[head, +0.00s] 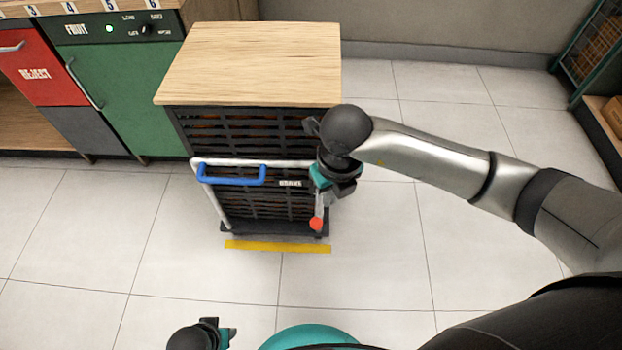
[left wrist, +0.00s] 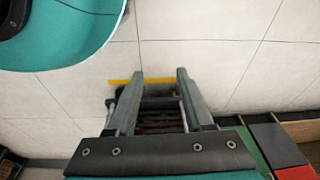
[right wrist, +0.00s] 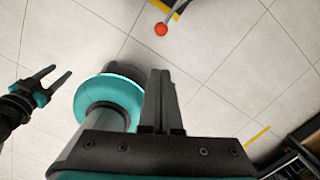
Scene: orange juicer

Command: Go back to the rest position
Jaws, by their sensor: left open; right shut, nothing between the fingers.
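My right gripper (head: 338,188) is beside the right side of the cart, near a lever with a red ball knob (head: 316,224). In the right wrist view its fingers (right wrist: 160,74) are shut and empty, and the red knob (right wrist: 161,30) is beyond the tips, apart from them. My left gripper (head: 228,336) is low at the bottom edge of the head view, well in front of the cart. Its fingers (left wrist: 156,76) are spread open and empty in the left wrist view. It also shows open in the right wrist view (right wrist: 58,78).
The cart carries black crates (head: 250,132) under a wooden top (head: 255,60), with a blue handle (head: 235,180) in front. A yellow floor strip (head: 278,246) lies before it. A green cabinet (head: 125,90) and red reject bin (head: 38,68) stand left. Shelving (head: 594,45) stands far right. Tiled floor is clear.

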